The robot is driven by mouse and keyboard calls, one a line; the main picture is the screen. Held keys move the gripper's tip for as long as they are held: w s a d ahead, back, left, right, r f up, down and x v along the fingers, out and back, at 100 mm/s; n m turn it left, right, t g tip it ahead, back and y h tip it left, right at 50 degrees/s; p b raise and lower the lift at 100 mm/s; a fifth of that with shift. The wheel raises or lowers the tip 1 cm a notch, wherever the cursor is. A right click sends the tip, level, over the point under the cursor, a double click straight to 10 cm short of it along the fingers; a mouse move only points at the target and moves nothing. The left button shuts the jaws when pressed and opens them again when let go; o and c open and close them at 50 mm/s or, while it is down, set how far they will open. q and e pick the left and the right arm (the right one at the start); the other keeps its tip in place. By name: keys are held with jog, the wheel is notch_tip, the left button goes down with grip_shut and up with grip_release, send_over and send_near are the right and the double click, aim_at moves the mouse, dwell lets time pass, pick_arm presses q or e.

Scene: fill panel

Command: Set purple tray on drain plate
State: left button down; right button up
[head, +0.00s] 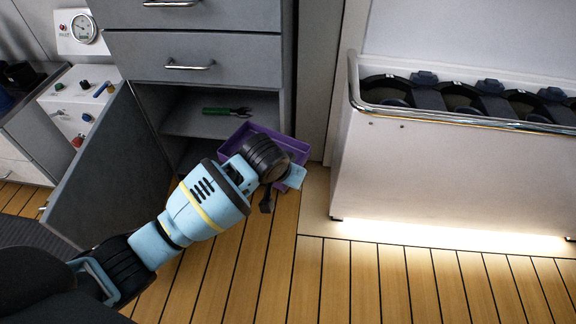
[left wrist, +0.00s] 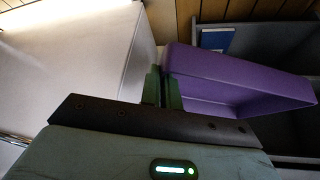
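The purple tray (head: 290,147) is at the front of the open lower cabinet, partly hidden behind my left wrist in the head view. In the left wrist view the tray (left wrist: 240,78) fills the right of the picture and looks tilted. My left gripper (left wrist: 163,88) has its two green fingers close together at the tray's near wall, with the wall's edge between them. In the head view my left gripper (head: 290,180) is mostly hidden by its own wrist. My right gripper is not in view. I cannot make out a drain plate.
Green-handled pliers (head: 227,111) lie on the cabinet shelf (head: 190,122). The cabinet door (head: 105,170) stands open at left. A white counter unit (head: 450,185) with dark round fittings stands at right. The plank floor (head: 270,270) in front is clear.

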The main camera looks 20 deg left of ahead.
pick_arm(q)
notch_tip(320, 180, up, 22)
jog(key=s+d, duration=0.1)
jog(key=s, duration=0.2)
jog(key=s+a+r+n+y, duration=0.1)
jog(key=s+a+r, duration=0.4)
jog(key=s+r, duration=0.4)
jog(key=shift+s+a+n, duration=0.15)
jog(key=shift+s+n, duration=0.25)
jog(key=shift+s, duration=0.75)
jog(key=shift+a, duration=0.1)
